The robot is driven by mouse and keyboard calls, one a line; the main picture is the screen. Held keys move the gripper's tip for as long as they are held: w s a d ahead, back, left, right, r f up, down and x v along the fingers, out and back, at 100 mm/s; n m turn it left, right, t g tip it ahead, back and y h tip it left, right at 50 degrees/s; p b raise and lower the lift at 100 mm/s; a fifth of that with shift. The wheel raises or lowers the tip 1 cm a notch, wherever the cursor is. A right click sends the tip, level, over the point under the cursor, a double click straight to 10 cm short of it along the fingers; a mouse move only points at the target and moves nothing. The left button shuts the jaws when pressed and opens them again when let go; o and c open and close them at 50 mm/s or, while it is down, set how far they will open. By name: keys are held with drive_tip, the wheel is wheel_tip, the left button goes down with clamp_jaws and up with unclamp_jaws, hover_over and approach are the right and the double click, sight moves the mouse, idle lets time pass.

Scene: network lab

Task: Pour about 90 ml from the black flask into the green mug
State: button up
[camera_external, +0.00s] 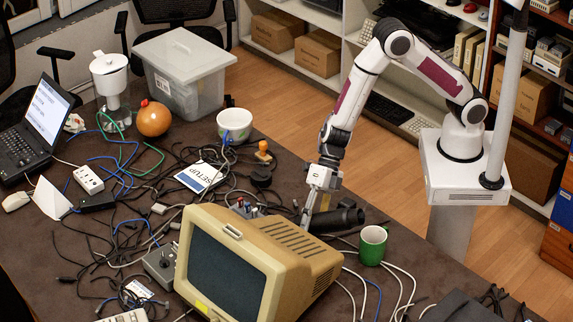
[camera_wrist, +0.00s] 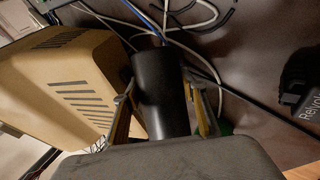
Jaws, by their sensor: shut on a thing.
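The black flask (camera_external: 338,220) is held tilted close to horizontal above the table, one end pointing right toward the green mug. My gripper (camera_external: 309,213) is shut on it near its left part. In the wrist view the flask (camera_wrist: 162,95) sits between the two fingers of my gripper (camera_wrist: 160,92). The green mug (camera_external: 371,248) stands upright on the table, just right of and below the flask's right end. In the wrist view only a small green patch (camera_wrist: 227,128) shows beside the right finger. No liquid stream is visible, and the flask's contents are hidden.
A beige CRT monitor (camera_external: 245,265) stands close to the left of the flask and gripper. Cables (camera_external: 398,275) lie around the mug. The table's edge is right of the mug.

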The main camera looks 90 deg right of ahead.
sight(328, 231)
drive_tip(key=shift+s+a+f+g+y, duration=0.15)
drive_tip(key=shift+s+f+g+y, duration=0.15)
drive_tip(key=shift+s+f+g, duration=0.15)
drive_tip(key=shift+s+a+r+m+g+y, duration=0.1)
drive_tip(key=shift+s+a+m+g+y, duration=0.25)
drive_tip(key=shift+s+g, duration=0.3)
drive_tip(key=shift+s+a+m+g+y, duration=0.1)
drive_tip(key=shift+s+m+g+y, duration=0.05)
drive_tip(key=shift+s+m+g, duration=0.4)
drive_tip(key=shift+s+a+m+g+y+b, duration=0.15)
drive_tip(key=shift+s+m+g+y, duration=0.2)
drive_tip(key=shift+g, duration=0.35)
drive_tip(key=shift+s+a+m+g+y+b, duration=0.15)
drive_tip(key=shift+s+m+g+y, duration=0.15)
drive_tip(key=shift+g, duration=0.35)
drive_tip(key=shift+s+a+f+m+g+y, duration=0.1)
drive_tip(key=shift+s+a+m+g+y, duration=0.1)
drive_tip(key=shift+s+m+g+y, duration=0.4)
drive_tip(key=shift+s+a+f+m+g+y, duration=0.1)
drive_tip(key=shift+s+a+m+g+y, duration=0.2)
drive_tip(key=shift+g, duration=0.4)
drive_tip(key=shift+s+d, duration=0.1)
